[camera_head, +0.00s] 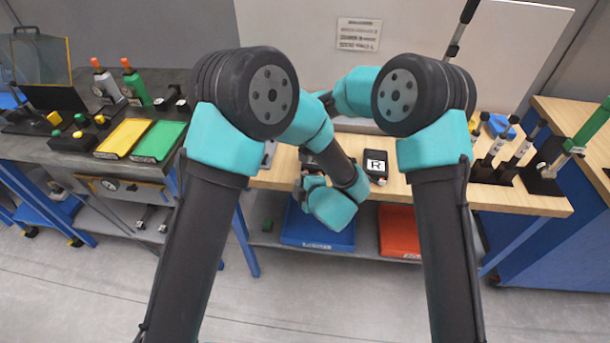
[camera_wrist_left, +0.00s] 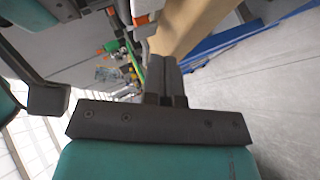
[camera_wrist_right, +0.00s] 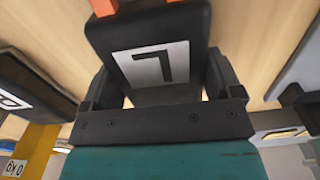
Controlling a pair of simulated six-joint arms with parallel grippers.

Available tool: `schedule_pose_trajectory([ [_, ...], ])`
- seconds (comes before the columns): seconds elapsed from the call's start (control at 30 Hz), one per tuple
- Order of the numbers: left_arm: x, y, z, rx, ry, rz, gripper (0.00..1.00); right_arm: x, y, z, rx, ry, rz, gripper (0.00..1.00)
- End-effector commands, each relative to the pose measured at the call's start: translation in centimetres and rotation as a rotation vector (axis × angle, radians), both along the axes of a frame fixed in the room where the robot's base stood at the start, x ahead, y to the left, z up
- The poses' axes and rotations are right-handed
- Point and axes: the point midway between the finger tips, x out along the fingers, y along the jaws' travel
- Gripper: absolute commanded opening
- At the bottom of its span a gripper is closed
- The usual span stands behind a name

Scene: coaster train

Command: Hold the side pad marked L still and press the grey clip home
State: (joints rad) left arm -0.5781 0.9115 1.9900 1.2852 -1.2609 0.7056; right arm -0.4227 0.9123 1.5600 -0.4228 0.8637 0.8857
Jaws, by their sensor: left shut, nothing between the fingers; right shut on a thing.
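The side pad marked L (camera_wrist_right: 150,65) is a black block with a white label in the right wrist view. My right gripper (camera_wrist_right: 163,82) is shut on it, one finger on each side. My left gripper (camera_wrist_left: 163,68) is shut and empty in the left wrist view, its two fingers together, apart from any thing, over the bench edge and floor. The pad marked R (camera_head: 376,163) lies on the wooden bench in the head view. A similar black pad with a white label (camera_wrist_right: 12,100) is cut off at the left in the right wrist view. I cannot make out the grey clip.
The wooden bench (camera_head: 515,195) has upright tools at its right end (camera_head: 492,155). A blue tray (camera_head: 318,235) and a red tray (camera_head: 400,245) sit on the shelf below. The left bench holds yellow (camera_head: 125,137) and green (camera_head: 158,141) trays. My arms hide much of the bench middle.

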Motion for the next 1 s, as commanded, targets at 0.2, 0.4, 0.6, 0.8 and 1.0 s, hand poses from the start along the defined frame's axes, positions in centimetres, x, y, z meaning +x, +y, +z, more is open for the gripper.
schedule_pose_trajectory([
  [0.2,0.5,-0.1,0.0,0.0,0.0,0.0,0.0,0.0,0.0,0.1,0.0,-0.001,0.0,0.5],
  [0.4,0.8,-0.1,0.0,0.001,0.0,0.0,0.0,0.0,0.0,0.0,0.0,-0.001,0.0,0.5],
  [0.6,0.8,-0.1,0.0,0.0,0.0,0.0,0.0,0.0,0.0,0.0,0.0,-0.001,0.0,0.5],
  [0.8,0.9,-0.1,0.0,0.0,0.0,0.0,0.0,0.0,0.0,0.0,0.0,-0.001,0.0,0.5],
  [1.0,1.1,-0.2,0.0,0.0,0.0,0.0,0.0,0.0,0.0,0.0,0.0,-0.001,0.0,0.5],
])
